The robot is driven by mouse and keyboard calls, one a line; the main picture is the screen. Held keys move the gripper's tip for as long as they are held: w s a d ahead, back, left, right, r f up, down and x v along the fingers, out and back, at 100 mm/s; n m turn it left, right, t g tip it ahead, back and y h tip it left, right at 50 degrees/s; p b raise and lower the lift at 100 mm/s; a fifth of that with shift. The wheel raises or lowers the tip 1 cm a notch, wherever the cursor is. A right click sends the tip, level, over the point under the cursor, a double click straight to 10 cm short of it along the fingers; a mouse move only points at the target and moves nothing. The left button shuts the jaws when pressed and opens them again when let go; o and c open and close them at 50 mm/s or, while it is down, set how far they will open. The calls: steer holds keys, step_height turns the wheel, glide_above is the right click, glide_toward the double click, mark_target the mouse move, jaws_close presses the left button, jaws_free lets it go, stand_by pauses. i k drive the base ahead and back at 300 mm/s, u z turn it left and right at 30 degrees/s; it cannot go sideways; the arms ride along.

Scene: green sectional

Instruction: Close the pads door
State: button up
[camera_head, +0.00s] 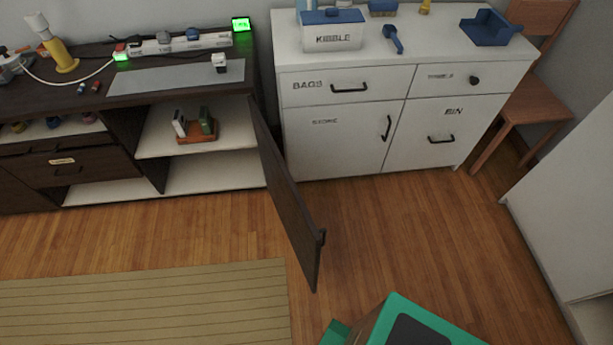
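A dark door (288,205) on the dark wood cabinet (130,140) stands wide open. It is hinged at the cabinet's right end and swings out over the floor. A small dark handle (322,237) sits near its free edge. No label on the door can be read from here. Behind it the open compartment shows white shelves (205,178), with a small wooden rack (197,136) holding upright items. My gripper's fingers are not in view.
A white cabinet (348,147) with labelled drawers and doors stands right of the open door. A straw mat (150,305) lies at lower left. A wooden chair (540,100) and white furniture (575,210) stand at right. Wood floor (420,230) is clear between them.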

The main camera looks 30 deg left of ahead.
mark_target(305, 240)
steer(key=u, duration=0.05)
steer(key=i, duration=2.3)
steer(key=u, duration=5.15)
